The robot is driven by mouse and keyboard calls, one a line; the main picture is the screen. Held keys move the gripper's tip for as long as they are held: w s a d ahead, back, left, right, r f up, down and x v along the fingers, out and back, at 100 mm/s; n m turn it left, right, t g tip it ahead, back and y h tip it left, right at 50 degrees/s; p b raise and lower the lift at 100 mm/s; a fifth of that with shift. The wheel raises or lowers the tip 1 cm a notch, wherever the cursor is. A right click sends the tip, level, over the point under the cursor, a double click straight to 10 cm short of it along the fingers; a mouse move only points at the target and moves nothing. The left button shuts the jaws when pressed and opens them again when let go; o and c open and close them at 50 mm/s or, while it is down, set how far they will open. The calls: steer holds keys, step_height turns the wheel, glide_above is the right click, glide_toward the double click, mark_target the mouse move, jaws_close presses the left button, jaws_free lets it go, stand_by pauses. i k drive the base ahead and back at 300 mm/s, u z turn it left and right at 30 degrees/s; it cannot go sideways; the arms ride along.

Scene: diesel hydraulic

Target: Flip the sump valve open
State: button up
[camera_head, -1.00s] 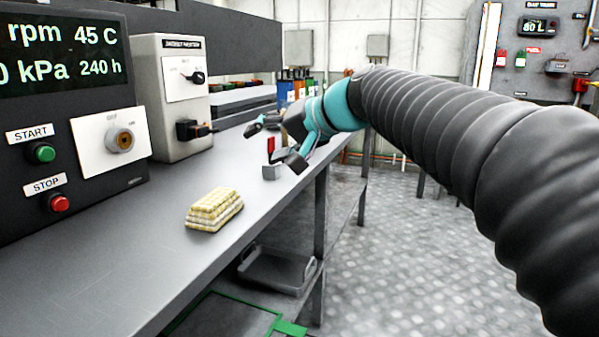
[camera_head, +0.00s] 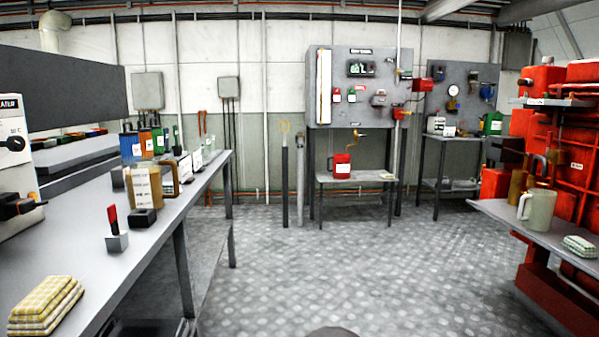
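No thing in the head view is readably labelled as the sump valve, so I cannot tell which it is. A small grey block with an upright red-handled lever (camera_head: 114,228) stands at the front edge of the left bench. A red fitting (camera_head: 401,113) sits on a vertical pipe beside the grey wall panel (camera_head: 376,80); its details are too small to read. My gripper is out of view, so its state is hidden.
The left bench (camera_head: 85,285) holds a folded yellow checked cloth (camera_head: 44,303), bottles and small boxes. A red machine (camera_head: 572,125) with a shelf holding a pale jug (camera_head: 538,208) stands at the right. Open patterned floor (camera_head: 330,250) lies between.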

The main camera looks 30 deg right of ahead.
mark_target(547, 155)
steer(key=z, duration=1.85)
steer(key=i, duration=2.15)
steer(key=z, duration=0.15)
